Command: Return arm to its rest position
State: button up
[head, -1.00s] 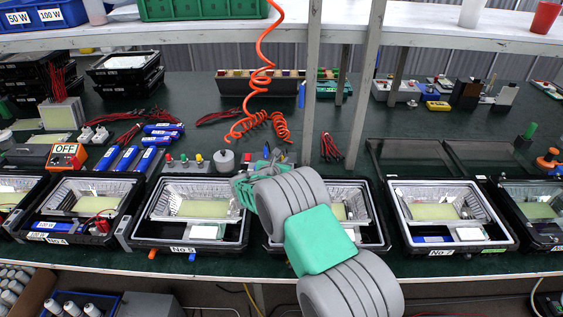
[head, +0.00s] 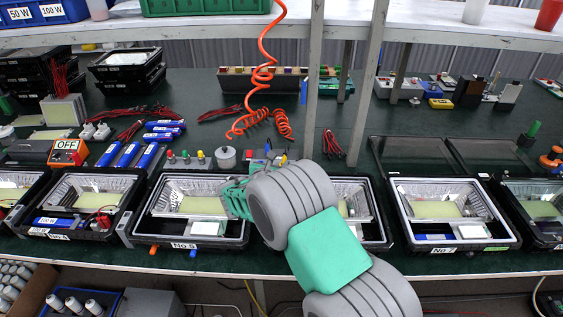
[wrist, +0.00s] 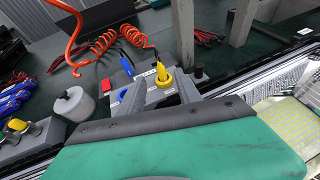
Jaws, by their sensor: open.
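My arm, grey with a green section, reaches up from the lower right in the head view. My gripper (head: 236,198) is at its end, over the right side of the black housing labelled No 5 (head: 140,236). The forearm hides much of the housing to the right. In the wrist view my gripper's grey fingers (wrist: 160,98) show past the green cover, with no object seen held between them.
A row of floodlight housings, including a right one (head: 450,247), lines the bench front. A coiled orange hose (head: 262,78) hangs down behind my gripper. Shelf posts (head: 368,85) stand behind the arm. Blue battery packs (head: 128,155) and a grey round knob (head: 226,157) lie behind the housings.

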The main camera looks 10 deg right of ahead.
jog(key=shift+s+a+r, duration=0.15)
jog(key=shift+s+r, duration=0.05)
jog(key=shift+s, duration=0.15)
jog(key=shift+r, duration=0.2)
jog(key=s+d+r+m+g+y, duration=0.2)
jog(key=s+d+r+m+g, duration=0.1)
jog(key=s+m, duration=0.55)
jog(key=s+d+r+m+g+y, duration=0.1)
jog(key=s+d+r+m+g, duration=0.2)
jog(key=s+m, duration=0.5)
jog(key=s+a+m+g+y, duration=0.1)
jog(key=s+m, duration=0.6)
jog(key=s, duration=0.3)
jog(key=s+a+r+m+g+y, duration=0.1)
jog(key=s+m+g+y, duration=0.1)
jog(key=s+m, duration=0.5)
jog(key=s, duration=0.4)
jog(key=shift+a+r, duration=0.2)
jog(key=shift+r, duration=0.05)
